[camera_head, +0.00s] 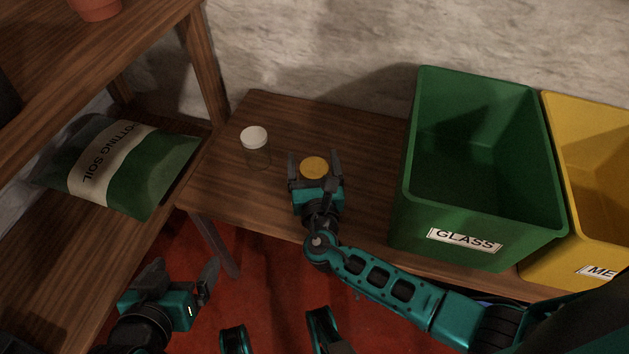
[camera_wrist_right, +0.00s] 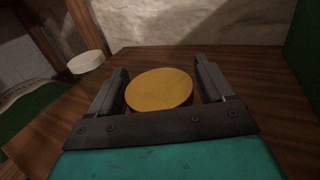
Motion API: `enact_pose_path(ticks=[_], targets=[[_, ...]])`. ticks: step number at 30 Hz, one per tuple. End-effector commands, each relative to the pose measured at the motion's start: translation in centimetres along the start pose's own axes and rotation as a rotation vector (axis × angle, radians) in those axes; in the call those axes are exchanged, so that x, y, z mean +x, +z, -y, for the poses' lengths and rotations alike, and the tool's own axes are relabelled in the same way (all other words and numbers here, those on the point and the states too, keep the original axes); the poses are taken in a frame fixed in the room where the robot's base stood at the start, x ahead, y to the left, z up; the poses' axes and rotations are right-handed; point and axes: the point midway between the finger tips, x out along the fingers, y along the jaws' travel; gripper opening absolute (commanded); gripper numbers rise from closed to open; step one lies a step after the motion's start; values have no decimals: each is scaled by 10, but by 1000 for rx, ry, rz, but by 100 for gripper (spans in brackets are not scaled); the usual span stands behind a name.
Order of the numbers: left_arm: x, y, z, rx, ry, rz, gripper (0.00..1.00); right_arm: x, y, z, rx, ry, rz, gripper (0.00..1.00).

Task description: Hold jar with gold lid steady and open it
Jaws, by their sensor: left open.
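The jar with the gold lid (camera_head: 313,167) stands on the wooden table, and its lid also shows in the right wrist view (camera_wrist_right: 159,90). My right gripper (camera_head: 315,163) is at the jar, with one finger on each side of it. Its fingers (camera_wrist_right: 161,85) are spread wide with small gaps beside the lid, so it looks open. The jar's body is hidden by the gripper. My left gripper (camera_head: 183,270) is open and empty, low at the left over the red floor, away from the jar.
A clear jar with a white lid (camera_head: 254,138) stands left of the gold-lidded jar. A green GLASS bin (camera_head: 420,215) and a yellow bin (camera_head: 560,265) stand at the right. A wooden shelf (camera_head: 150,55) with a potting soil bag (camera_head: 165,165) is at the left.

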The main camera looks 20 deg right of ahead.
Motion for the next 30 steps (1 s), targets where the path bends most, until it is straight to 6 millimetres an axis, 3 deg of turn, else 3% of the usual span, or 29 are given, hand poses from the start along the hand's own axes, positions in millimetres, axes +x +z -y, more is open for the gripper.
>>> enact_pose_path(ticks=[2, 16, 25, 30], targets=[[0, 0, 0, 0, 0, 0, 93, 0, 0, 0, 0, 0, 0, 74], [0, 0, 0, 0, 0, 0, 93, 0, 0, 0, 0, 0, 0, 28], [-1, -1, 0, 0, 0, 0, 93, 1, 3, 0, 1, 0, 1, 27], [-5, -8, 0, 0, -2, -3, 93, 0, 17, 0, 3, 0, 2, 27]])
